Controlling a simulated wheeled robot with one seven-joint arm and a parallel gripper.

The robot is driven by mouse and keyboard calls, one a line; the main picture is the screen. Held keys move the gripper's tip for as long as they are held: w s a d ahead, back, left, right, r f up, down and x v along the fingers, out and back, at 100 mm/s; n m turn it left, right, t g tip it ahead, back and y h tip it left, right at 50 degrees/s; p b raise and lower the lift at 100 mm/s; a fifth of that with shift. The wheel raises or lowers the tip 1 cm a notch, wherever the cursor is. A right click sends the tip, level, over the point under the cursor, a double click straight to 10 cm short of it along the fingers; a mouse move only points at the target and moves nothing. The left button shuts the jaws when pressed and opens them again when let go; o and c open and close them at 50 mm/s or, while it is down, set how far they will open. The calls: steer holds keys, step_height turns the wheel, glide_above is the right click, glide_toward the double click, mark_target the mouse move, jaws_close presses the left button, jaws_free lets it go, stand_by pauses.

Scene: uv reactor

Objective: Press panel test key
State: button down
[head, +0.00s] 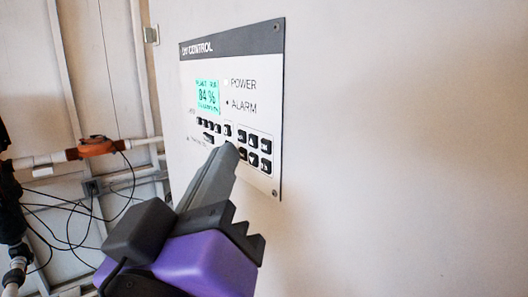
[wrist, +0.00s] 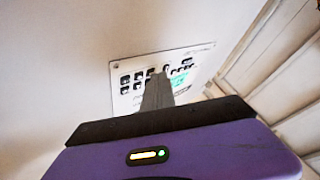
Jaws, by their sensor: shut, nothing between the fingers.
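The UV control panel (head: 262,65) is a white plate with a dark header on the wall, in the middle of the head view. It has a green lit display (head: 207,97) and rows of black keys (head: 253,152). The panel also shows in the wrist view (wrist: 120,75). My gripper (head: 229,148) is shut and empty, its fingertips at the keypad's lower middle, covering some keys. I cannot tell whether the tips touch a key. In the wrist view the closed fingers (wrist: 158,77) point at the keys. Which key is the test key is not readable.
Bare wall (head: 400,150) fills the right side. At the left are pipes with an orange fitting (head: 96,147) and loose black cables (head: 75,215). A small bracket (head: 151,35) sits on the wall edge left of the panel.

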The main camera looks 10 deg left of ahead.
steer(key=shift+a, duration=0.1)
steer(key=shift+s+a, duration=0.35)
steer(key=shift+s, duration=0.15)
steer(key=s+a, duration=0.1)
steer(key=s, duration=0.1)
steer(key=s+a, duration=0.1)
steer(key=a, duration=0.1)
steer(key=shift+s+a, duration=0.15)
steer(key=shift+s, duration=0.2)
stand_by(0.3)
stand_by(0.5)
